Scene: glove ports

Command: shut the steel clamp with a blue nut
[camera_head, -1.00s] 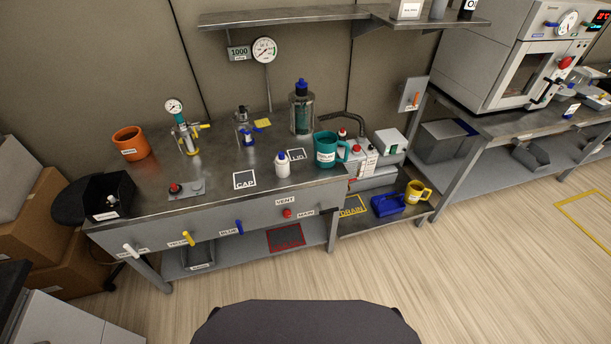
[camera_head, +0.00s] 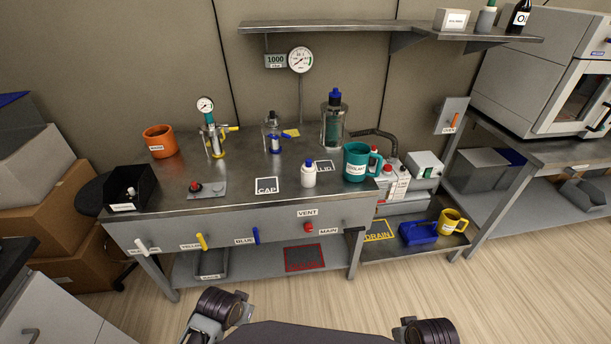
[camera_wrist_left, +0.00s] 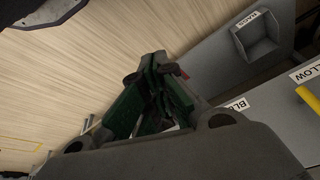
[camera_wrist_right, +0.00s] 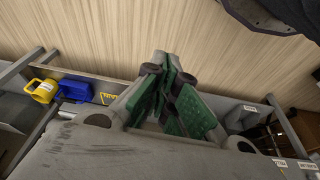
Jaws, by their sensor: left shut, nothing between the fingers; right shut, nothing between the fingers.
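On the steel bench (camera_head: 230,195), a small clear vessel with steel and blue parts (camera_head: 273,136) stands near the middle back. The blue nut and its clamp are too small to make out, so I cannot tell whether the clamp is open or shut. My left gripper (camera_wrist_left: 157,62) is shut and empty in the left wrist view. My right gripper (camera_wrist_right: 168,62) is shut and empty in the right wrist view. Both are away from the vessel, in front of the bench. In the head view only parts of my arms show at the bottom edge; both grippers are out of it.
A gauge fitting with yellow parts (camera_head: 214,138) stands left of the vessel, a tall blue-topped bottle (camera_head: 334,120) right. A white bottle (camera_head: 309,175) and teal mug (camera_head: 356,162) are nearer the right. White, yellow and blue handles (camera_head: 256,236) project from the front panel.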

